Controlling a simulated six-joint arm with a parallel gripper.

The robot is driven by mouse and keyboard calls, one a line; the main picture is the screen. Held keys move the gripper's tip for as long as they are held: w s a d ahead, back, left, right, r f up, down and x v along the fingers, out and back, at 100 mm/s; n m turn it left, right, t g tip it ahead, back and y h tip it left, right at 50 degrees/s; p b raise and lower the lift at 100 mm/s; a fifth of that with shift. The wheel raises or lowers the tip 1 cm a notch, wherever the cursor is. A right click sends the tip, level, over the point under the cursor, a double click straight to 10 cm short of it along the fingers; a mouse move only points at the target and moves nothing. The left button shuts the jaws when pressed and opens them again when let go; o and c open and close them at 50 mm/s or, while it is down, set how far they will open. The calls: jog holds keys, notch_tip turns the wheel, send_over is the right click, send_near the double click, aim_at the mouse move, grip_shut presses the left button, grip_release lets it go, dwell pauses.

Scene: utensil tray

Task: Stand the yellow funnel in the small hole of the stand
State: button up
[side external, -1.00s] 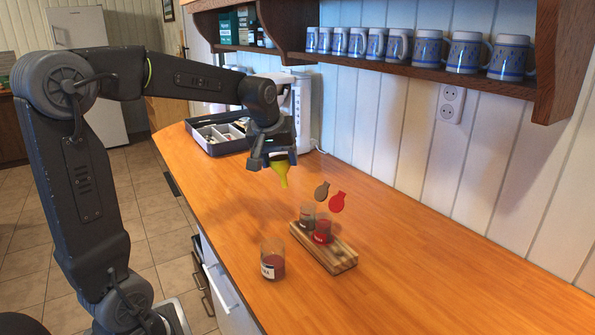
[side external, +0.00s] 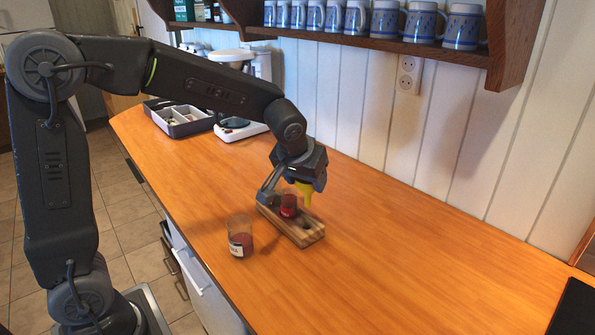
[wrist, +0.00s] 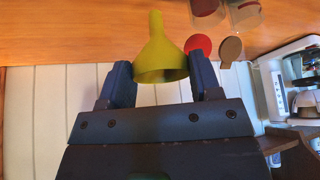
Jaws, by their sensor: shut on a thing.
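The yellow funnel (side external: 305,192) is in my gripper (side external: 297,184), spout pointing down, above the wooden stand (side external: 303,238). In the wrist view the funnel (wrist: 158,55) sits between the two jaws (wrist: 160,84), held by its wide cone. The stand is a long wooden block on the counter. The stand's right-hand end is bare, with a dark spot that looks like a hole.
A glass jar with red contents and a label (side external: 240,238) stands left of the stand. A grey utensil tray (side external: 180,122) and a white appliance (side external: 240,128) are at the back left. Mugs (side external: 370,18) line a wall shelf above. The counter right of the stand is clear.

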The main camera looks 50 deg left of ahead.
jog(key=shift+f, duration=4.25)
jog(key=o, duration=1)
jog(key=v, duration=1.3)
jog(key=shift+s+d+r, duration=0.1)
jog(key=shift+s+r, duration=0.1)
jog(key=shift+r, duration=0.15)
